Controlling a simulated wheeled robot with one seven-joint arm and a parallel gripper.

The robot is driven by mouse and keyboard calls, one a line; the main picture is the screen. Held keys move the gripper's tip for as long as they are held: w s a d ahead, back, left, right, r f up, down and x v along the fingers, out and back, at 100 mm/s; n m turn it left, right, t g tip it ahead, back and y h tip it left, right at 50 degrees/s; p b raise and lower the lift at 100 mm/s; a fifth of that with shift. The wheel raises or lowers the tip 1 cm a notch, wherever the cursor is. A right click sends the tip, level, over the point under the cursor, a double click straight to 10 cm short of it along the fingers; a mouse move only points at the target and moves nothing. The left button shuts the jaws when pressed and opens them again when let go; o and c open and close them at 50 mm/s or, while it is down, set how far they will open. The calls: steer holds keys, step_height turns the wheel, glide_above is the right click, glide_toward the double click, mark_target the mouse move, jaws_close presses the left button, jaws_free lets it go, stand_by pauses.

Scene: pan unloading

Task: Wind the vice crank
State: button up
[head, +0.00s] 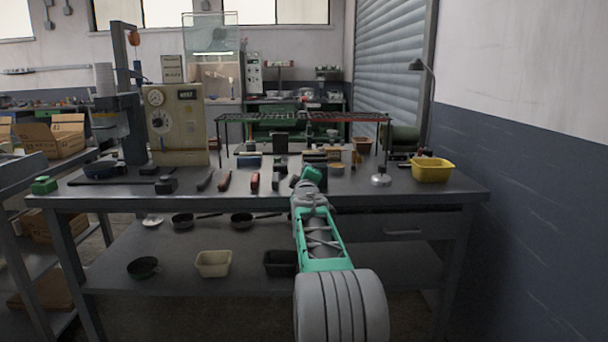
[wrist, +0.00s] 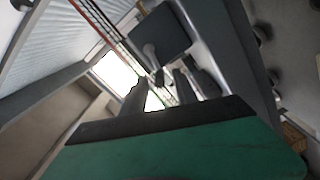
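My arm reaches forward over the front edge of the workbench (head: 330,188), and my gripper (head: 312,176) is near the bench's middle. In the wrist view the fingers of my gripper (wrist: 163,92) stand apart with a gap, and I see nothing held between them. A dark blocky thing (head: 315,157) just behind my gripper may be the vice, but it is partly hidden. In the wrist view a dark square block (wrist: 160,35) with a short grey rod lies beyond the fingers. I cannot make out the crank clearly, nor any contact with it.
A yellow bin (head: 432,170) and a silver bell-shaped thing (head: 381,179) stand to the right. A dark rack (head: 300,117) spans the back of the bench.

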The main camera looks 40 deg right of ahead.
steer(key=v, duration=0.5)
steer(key=shift+s+a, duration=0.2)
steer(key=shift+s, duration=0.1)
